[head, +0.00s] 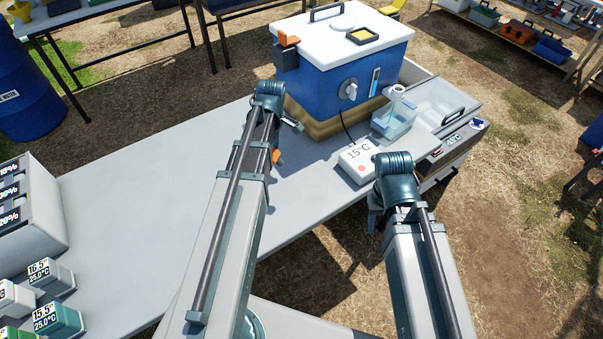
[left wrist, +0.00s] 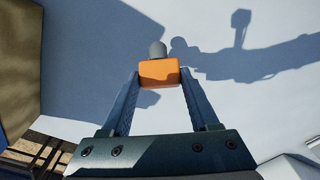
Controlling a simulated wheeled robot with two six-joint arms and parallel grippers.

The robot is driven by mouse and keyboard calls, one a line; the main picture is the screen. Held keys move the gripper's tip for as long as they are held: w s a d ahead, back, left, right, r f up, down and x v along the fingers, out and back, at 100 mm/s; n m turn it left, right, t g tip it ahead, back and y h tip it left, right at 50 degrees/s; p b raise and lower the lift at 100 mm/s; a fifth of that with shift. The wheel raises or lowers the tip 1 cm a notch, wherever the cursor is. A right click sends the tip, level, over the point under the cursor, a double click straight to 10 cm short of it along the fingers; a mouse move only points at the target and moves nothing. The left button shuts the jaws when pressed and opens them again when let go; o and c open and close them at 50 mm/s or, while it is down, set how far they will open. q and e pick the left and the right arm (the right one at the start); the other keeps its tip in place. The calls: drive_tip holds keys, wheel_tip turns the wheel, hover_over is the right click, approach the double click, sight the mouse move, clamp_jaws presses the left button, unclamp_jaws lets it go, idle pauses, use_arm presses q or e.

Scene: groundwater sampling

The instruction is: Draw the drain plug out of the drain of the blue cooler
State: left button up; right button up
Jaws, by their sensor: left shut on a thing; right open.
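The blue cooler (head: 325,83) with a white lid stands on a tan base at the back of the table. My left gripper (left wrist: 158,76) is shut on the drain plug, an orange block (left wrist: 159,73) with a grey round end (left wrist: 157,49). The plug is apart from the cooler, in the air above the grey tabletop. In the head view its orange part (head: 277,156) shows beside my left arm, which hides most of that gripper. I cannot make out the drain opening. My right gripper (head: 374,214) is mostly hidden behind its arm, near the table's front edge, and is open with nothing seen in it.
A white 15°C display box (head: 358,161) sits before the cooler, its cable running up to the cooler's front. Labelled blocks (head: 52,276) stand at the left. The table's left middle is clear.

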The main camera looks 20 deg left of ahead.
sight(308, 185)
use_arm(q)
drive_tip(key=d+f+h, duration=0.1)
drive_tip(key=d+h+b, duration=0.1)
drive_tip(key=d+f+n+h+b, duration=0.1)
drive_tip(key=h, duration=0.1)
drive_tip(key=shift+s+d+f, duration=0.3)
drive_tip(key=shift+s+d, duration=0.1)
drive_tip(key=d+h+b, duration=0.2)
drive_tip(key=d+h, duration=0.1)
drive_tip(key=d+t+h+b, duration=0.1)
drive_tip(key=d+h+b, duration=0.1)
drive_tip(key=shift+s+d+r+n, duration=0.2)
drive_tip(key=shift+r+n, duration=0.2)
drive_tip(key=shift+d+r+h, duration=0.3)
use_arm(e)
wheel_tip(308, 185, down, 8)
drive_tip(key=shift+r, duration=0.25)
use_arm(q)
drive_tip(key=shift+f+b, duration=0.15)
drive_tip(key=shift+b, duration=0.15)
use_arm(e)
drive_tip(key=shift+f, duration=0.1)
use_arm(q)
wheel_tip(308, 185, down, 6)
drive_tip(key=b, duration=0.6)
drive_tip(key=shift+f, duration=0.2)
use_arm(e)
wheel_tip(308, 185, down, 6)
drive_tip(key=shift+f, duration=0.15)
